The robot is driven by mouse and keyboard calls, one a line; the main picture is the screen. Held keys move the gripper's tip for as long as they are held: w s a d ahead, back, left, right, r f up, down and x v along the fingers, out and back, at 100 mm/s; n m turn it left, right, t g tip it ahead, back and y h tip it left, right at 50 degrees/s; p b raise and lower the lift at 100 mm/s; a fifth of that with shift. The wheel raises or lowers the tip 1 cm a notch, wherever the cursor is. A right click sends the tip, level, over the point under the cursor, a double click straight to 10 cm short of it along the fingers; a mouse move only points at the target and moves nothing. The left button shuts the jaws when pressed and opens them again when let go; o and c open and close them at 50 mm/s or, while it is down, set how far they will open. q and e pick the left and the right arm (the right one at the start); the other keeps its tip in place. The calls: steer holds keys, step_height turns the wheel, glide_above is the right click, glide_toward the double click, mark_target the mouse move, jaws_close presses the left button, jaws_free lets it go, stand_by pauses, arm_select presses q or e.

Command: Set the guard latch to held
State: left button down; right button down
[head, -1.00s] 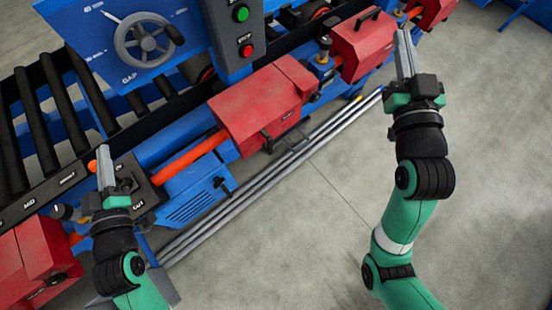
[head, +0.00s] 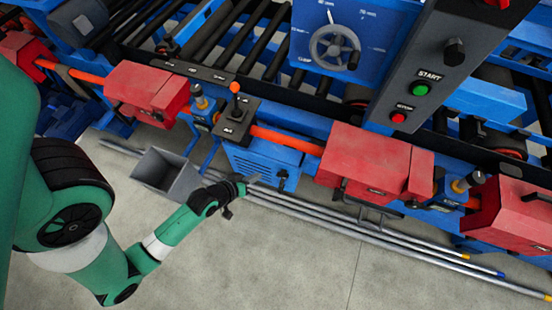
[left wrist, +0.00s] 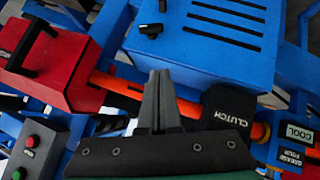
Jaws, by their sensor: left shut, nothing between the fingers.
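I cannot tell for sure which part is the guard latch; no label naming it is readable. A blue vented box (head: 260,160) hangs below the orange shaft, with a small black catch or knob (head: 283,181) on it. The box (left wrist: 205,45) and black part (left wrist: 151,30) also show in the left wrist view. A large red guard (head: 365,160) with a black handle is to the right. My left gripper (head: 254,180) is shut and empty near the box's lower front, left of the black part. Its closed fingers (left wrist: 160,95) show in the left wrist view. My right gripper is out of view.
An orange-knobbed lever (head: 235,88) stands above the box on a plate. A grey bin (head: 165,178) and long metal rods (head: 400,243) lie below the machine. A handwheel (head: 335,48) and green start button (head: 420,90) are above.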

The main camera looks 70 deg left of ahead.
mark_target(283, 174)
arm_select(q)
steer(key=b+x, duration=0.4)
steer(key=x, duration=0.6)
steer(key=shift+w+a+f+b, duration=0.1)
steer(key=shift+w+f+b, duration=0.15)
steer(key=shift+b, duration=0.15)
steer(key=f, duration=0.1)
steer(key=f+b, duration=0.1)
steer(key=w+d+f, duration=0.1)
steer(key=shift+b, duration=0.35)
steer(key=shift+d, duration=0.1)
